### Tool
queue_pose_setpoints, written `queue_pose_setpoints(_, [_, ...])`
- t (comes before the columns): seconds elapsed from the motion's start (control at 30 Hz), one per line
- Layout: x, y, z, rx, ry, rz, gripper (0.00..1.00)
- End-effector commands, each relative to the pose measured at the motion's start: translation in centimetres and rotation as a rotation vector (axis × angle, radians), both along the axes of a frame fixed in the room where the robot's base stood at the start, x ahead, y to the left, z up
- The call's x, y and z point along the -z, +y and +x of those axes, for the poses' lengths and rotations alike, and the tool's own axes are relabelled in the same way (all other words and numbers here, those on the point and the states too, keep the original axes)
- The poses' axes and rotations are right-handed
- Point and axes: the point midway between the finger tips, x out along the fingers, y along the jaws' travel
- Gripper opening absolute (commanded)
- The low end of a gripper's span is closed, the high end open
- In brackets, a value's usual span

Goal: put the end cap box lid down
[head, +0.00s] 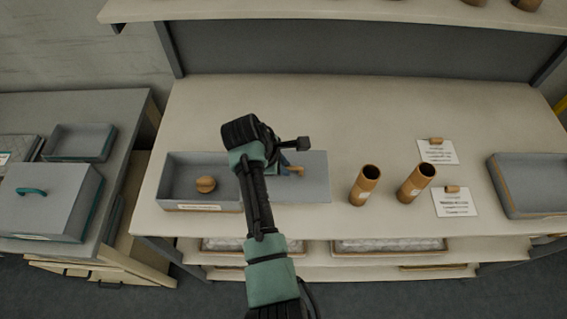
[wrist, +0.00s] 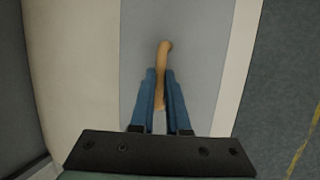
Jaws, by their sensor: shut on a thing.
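The lid (head: 315,185) is a flat grey panel with a tan handle (head: 299,170), just right of an open grey box (head: 170,177) on the bench. The box holds a brown rounded piece (head: 205,184). My gripper (head: 291,171) is shut on the lid's handle, with the blue fingers on either side of it. In the wrist view, the lid (wrist: 195,60) lies flat under the gripper (wrist: 162,92), and the handle (wrist: 164,50) sticks out beyond the fingertips. I cannot tell whether the lid touches the bench. My arm hides part of the box's right end.
Two brown tubes (head: 365,186) (head: 416,183) stand upright right of the lid. Two paper cards (head: 437,151) (head: 455,203) lie beyond them, and another grey tray (head: 515,205) is at the far right. The bench behind the lid (head: 350,115) is clear. A lidded grey box (head: 45,205) stands on the left table.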

Motion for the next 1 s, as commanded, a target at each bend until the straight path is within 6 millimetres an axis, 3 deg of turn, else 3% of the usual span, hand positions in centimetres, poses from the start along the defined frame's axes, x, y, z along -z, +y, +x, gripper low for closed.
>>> queue_pose_setpoints(0.03, [0.0, 0.0, 0.0, 0.000, -0.001, 0.000, 0.00])
queue_pose_setpoints(0.07, [0.0, 0.0, 0.0, 0.000, 0.000, 0.000, 0.15])
queue_pose_setpoints(0.23, [0.0, 0.0, 0.0, 0.000, -0.001, 0.000, 0.43])
queue_pose_setpoints(0.57, [-0.4, 0.0, 0.0, -0.001, -0.002, 0.000, 0.43])
queue_pose_setpoints(0.77, [-2.6, 0.5, -0.3, -0.001, -0.004, 0.001, 0.43])
queue_pose_setpoints(1.0, [-7.0, 1.9, -1.6, -0.003, -0.007, 0.001, 0.43])
